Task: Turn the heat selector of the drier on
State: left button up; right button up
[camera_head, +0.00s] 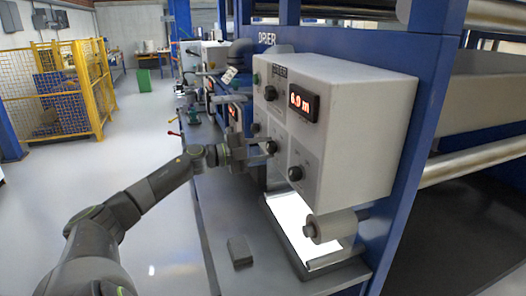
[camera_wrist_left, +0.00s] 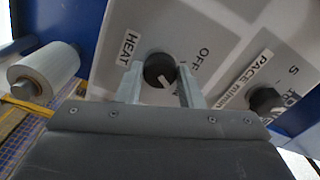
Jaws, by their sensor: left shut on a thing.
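The drier's control box (camera_head: 345,130) is a pale grey box on a blue frame with dark knobs on its front. My left gripper (camera_head: 264,149) reaches it from the left. In the left wrist view, my left gripper's fingers (camera_wrist_left: 161,84) are shut on the heat selector (camera_wrist_left: 157,66), one on each side. The selector is a round black knob with a white pointer mark, beside the labels HEAT (camera_wrist_left: 131,46) and OFF (camera_wrist_left: 202,59). The mark points toward the lower part of the picture, not clearly at OFF. My right gripper is not in view.
A second black knob labelled PACE (camera_wrist_left: 265,100) sits right of the selector in the left wrist view. Another knob (camera_head: 295,173) and a red display (camera_head: 303,104) are on the box. A pale roller (camera_head: 332,225) and a lit panel (camera_head: 296,224) lie below. A small grey block (camera_head: 239,251) sits on the bench.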

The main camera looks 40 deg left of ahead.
aim_at(267, 149)
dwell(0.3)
pick_arm(q)
jog(key=o, duration=1)
jog(key=shift+c, duration=0.2)
jog(key=shift+s, duration=0.1)
jog(key=shift+b+v, duration=0.75)
jog(key=shift+v, duration=0.8)
jog(key=p+v, duration=0.6)
jog(key=v, duration=0.8)
jog(key=shift+a, duration=0.15)
